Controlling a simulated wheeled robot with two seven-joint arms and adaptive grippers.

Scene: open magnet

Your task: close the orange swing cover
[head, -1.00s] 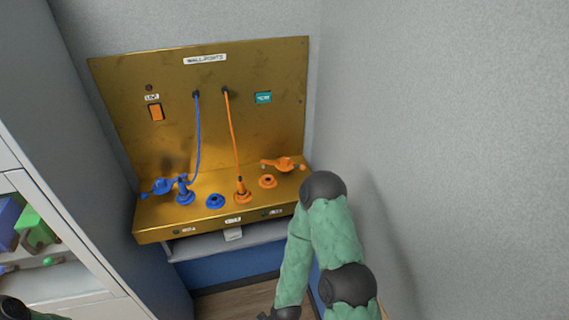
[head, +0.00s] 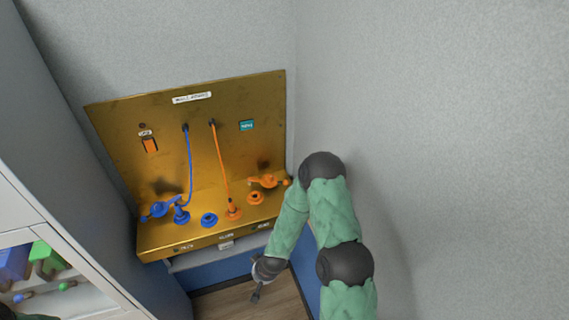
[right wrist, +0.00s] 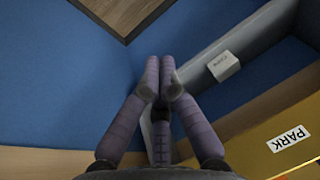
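The orange swing cover (head: 264,182) is on the ledge of the brass panel, at its right end in the head view. It is swung aside, behind and to the right of an open orange ring port (head: 255,198). An orange plug with a cord (head: 233,209) stands in the port to the left. My right gripper (head: 256,297) hangs below and in front of the ledge, apart from the cover. In the right wrist view its fingers (right wrist: 159,70) are together, with nothing seen between them. The cover is not in that view.
A blue swing cover (head: 157,209), blue plug (head: 181,214) and open blue port (head: 209,220) are on the left of the ledge. A grey wall rises close on the right. A cabinet with shelves (head: 90,295) stands left. A PARK label (right wrist: 288,138) shows in the wrist view.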

